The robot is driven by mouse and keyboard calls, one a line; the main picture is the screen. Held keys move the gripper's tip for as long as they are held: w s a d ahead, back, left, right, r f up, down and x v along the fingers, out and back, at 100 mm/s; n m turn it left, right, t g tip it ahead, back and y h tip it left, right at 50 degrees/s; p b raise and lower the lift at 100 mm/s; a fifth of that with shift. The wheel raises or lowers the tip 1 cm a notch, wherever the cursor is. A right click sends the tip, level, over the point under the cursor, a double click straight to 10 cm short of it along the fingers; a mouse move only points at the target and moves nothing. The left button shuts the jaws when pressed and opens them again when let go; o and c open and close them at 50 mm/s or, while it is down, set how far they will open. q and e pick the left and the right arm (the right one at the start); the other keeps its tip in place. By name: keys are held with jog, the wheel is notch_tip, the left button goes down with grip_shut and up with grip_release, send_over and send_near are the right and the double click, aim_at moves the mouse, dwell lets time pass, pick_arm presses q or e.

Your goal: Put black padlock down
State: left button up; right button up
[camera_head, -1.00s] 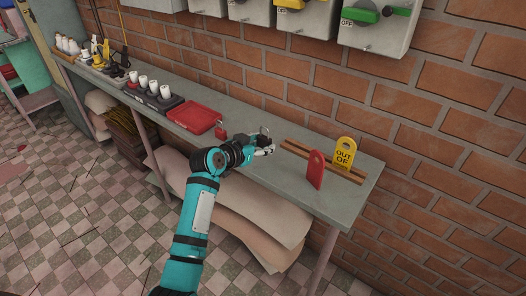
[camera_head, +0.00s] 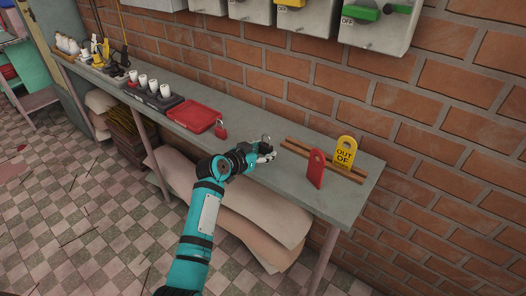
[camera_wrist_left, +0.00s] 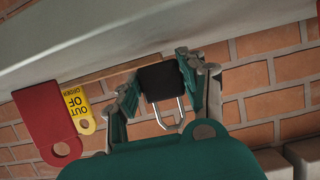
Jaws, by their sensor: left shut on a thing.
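The black padlock (camera_wrist_left: 160,82) sits between the two fingers of my left gripper (camera_wrist_left: 158,88) in the left wrist view, its metal shackle pointing down in that picture. In the head view my left gripper (camera_head: 265,153) is over the grey shelf, low and near its front edge, with the shackle showing just above the fingers. The gripper is shut on the padlock. Whether the padlock's base touches the shelf is not clear. My right gripper does not show.
On the grey shelf (camera_head: 330,206), a red tag (camera_head: 316,169) and a yellow out-of-order tag (camera_head: 345,151) stand in a wooden rack (camera_head: 296,147) to the right. A red padlock (camera_head: 221,131) and red tray (camera_head: 194,116) are left. A brick wall rises behind.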

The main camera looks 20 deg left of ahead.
pick_arm(q)
jog(key=shift+f, duration=0.25)
jog(key=o, duration=1.3)
jog(key=shift+c, duration=0.2)
